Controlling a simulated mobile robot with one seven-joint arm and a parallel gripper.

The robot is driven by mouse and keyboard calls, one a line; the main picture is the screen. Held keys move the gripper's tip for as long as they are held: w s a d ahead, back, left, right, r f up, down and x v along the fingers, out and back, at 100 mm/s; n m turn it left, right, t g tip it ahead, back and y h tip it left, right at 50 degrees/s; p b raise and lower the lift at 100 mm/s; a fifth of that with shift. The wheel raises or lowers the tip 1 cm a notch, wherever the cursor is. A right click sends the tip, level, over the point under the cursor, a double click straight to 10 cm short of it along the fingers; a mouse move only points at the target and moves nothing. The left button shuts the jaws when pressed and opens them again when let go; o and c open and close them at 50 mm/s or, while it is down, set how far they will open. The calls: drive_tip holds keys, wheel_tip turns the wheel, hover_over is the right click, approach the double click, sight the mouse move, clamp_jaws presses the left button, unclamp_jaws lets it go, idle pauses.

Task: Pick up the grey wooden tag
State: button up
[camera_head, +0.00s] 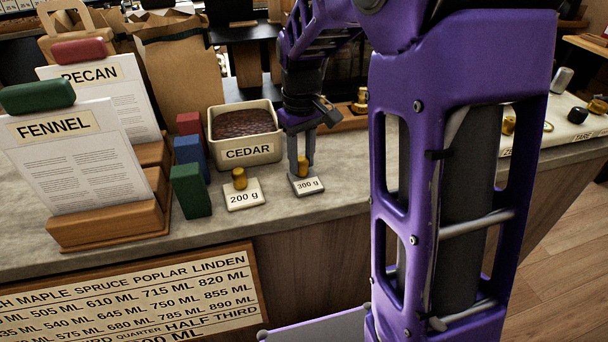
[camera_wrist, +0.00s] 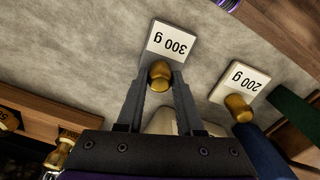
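I cannot make out a grey wooden tag in either view. My gripper (camera_head: 302,160) points down at the counter, with its two fingers on either side of a brass weight (camera_head: 302,167) on a pale card marked 300 g (camera_head: 308,186). In the wrist view the fingertips (camera_wrist: 161,76) flank the same brass weight (camera_wrist: 160,70) closely. I cannot tell whether they press on it. The 300 g card (camera_wrist: 172,42) lies flat just beyond the fingertips.
A 200 g card (camera_head: 244,200) with a brass weight stands left of my gripper. A cedar bin (camera_head: 247,153) is behind. Green (camera_head: 190,191), blue (camera_head: 190,155) and red (camera_head: 188,124) blocks and fennel (camera_head: 65,155) and pecan (camera_head: 110,100) card holders are further left.

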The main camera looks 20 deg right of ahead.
sight(302, 158)
clamp_jaws()
wheel_tip(302, 158, up, 10)
drive_tip(key=shift+r+p, duration=0.1)
drive_tip(key=shift+p, duration=1)
